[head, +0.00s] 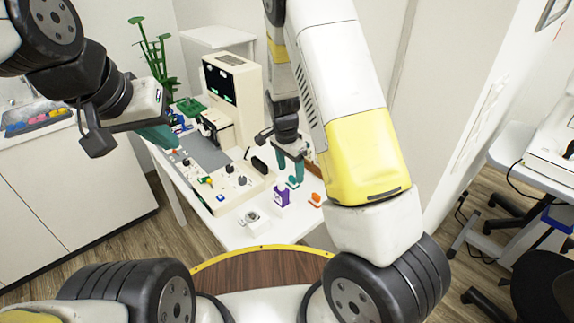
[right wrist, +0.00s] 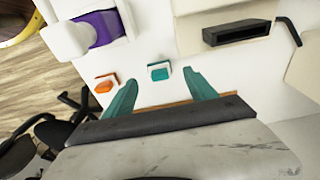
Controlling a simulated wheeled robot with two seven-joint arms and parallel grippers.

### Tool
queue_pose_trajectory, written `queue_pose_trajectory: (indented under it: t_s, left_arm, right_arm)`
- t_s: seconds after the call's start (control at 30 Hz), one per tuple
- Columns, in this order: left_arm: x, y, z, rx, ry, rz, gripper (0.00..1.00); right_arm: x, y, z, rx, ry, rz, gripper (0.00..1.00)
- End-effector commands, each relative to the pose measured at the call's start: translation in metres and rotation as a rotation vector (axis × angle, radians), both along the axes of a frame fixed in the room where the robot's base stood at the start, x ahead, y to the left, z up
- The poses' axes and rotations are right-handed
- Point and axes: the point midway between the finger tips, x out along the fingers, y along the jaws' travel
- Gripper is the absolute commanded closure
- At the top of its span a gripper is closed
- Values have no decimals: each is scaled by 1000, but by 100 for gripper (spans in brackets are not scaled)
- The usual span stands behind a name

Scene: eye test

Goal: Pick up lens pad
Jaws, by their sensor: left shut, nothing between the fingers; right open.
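No thing is marked as the lens pad; I cannot tell for sure which one it is. A small teal piece on a white base lies on the white table (head: 230,233), seen in the head view (head: 293,184) and the right wrist view (right wrist: 159,72). A similar orange piece (head: 316,199) lies to its right; it also shows in the right wrist view (right wrist: 104,84). My right gripper (head: 289,173) is open and empty above the table, its teal fingers (right wrist: 163,84) pointing toward the teal piece, with no visible contact. My left gripper (head: 168,146) is shut and empty at the table's left side.
A purple and white container (head: 281,197) stands left of the orange piece. A black open box (right wrist: 236,32) shows in the right wrist view. A beige machine (head: 236,85), a control panel with knobs (head: 226,183) and a green plant (head: 155,60) occupy the table's left and back.

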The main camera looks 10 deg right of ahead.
Motion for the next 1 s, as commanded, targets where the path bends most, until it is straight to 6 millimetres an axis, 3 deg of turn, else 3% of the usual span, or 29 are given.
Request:
queue_pose_trajectory:
  t_s: [0.23,0.53,0.87,1.0]
  left_arm:
    - [0,0,0,0,0,0,100]
    - [0,0,0,0,0,0,100]
    - [0,0,0,0,0,0,100]
    - [0,0,0,0,0,0,100]
  right_arm:
    - [4,-9,-35,0,2,1,35]
    - [5,-8,-40,1,1,1,35]
    - [5,-8,-40,1,1,1,97]
    - [5,-8,-40,1,1,1,99]
